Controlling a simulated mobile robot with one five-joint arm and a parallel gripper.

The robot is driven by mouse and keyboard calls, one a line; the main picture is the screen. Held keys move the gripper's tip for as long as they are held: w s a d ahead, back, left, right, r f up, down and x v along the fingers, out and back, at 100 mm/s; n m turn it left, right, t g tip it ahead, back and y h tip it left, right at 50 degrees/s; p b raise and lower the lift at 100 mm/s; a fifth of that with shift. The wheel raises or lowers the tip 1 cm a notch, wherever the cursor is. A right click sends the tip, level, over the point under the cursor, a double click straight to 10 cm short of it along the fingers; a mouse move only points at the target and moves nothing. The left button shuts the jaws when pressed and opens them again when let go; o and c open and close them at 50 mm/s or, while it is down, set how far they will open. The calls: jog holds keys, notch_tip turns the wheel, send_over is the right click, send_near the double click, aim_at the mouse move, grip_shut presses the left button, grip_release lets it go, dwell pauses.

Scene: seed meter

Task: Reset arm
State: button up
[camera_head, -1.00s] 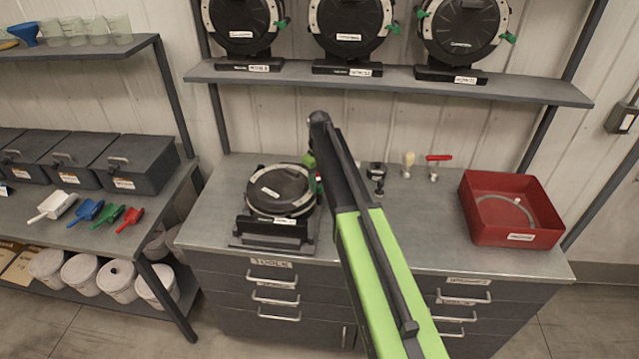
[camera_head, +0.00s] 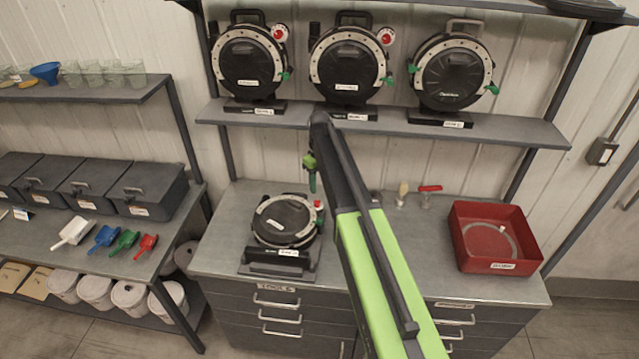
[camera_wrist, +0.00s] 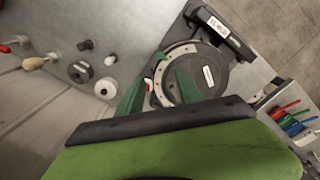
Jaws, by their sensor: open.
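My arm reaches up across the middle of the head view, and my gripper (camera_head: 312,172) hangs at its far end above the bench. In the wrist view the two green fingers of my gripper (camera_wrist: 158,90) are spread apart with nothing held between them. The round black seed meter (camera_head: 284,220) lies on its stand on the bench, left of my arm. It also shows in the wrist view (camera_wrist: 205,75), beyond the fingers and partly covered by one. My gripper is apart from it.
A red tray (camera_head: 497,238) stands at the bench's right. Several round units (camera_head: 348,65) stand on the shelf above. A red-handled tool (camera_head: 429,190) and a pale-handled one (camera_head: 402,194) are behind my arm. Coloured scoops (camera_head: 104,240) lie on the left shelf.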

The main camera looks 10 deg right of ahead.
jog(key=shift+f, duration=0.15)
jog(key=s+f+b, duration=0.6)
jog(key=f+b, duration=0.2)
jog(key=s+f+m+b, duration=0.1)
jog(key=s+f+b, duration=0.6)
jog(key=f+b, duration=0.1)
jog(key=s+f+m+b, duration=0.1)
jog(key=s+f+b, duration=0.6)
jog(key=f+b, duration=0.1)
jog(key=shift+a+f, duration=0.1)
jog(key=shift+a, duration=0.15)
jog(key=s+m, duration=0.3)
jog(key=s, duration=0.4)
jog(key=shift+s+m, duration=0.25)
jog(key=shift+m, duration=0.15)
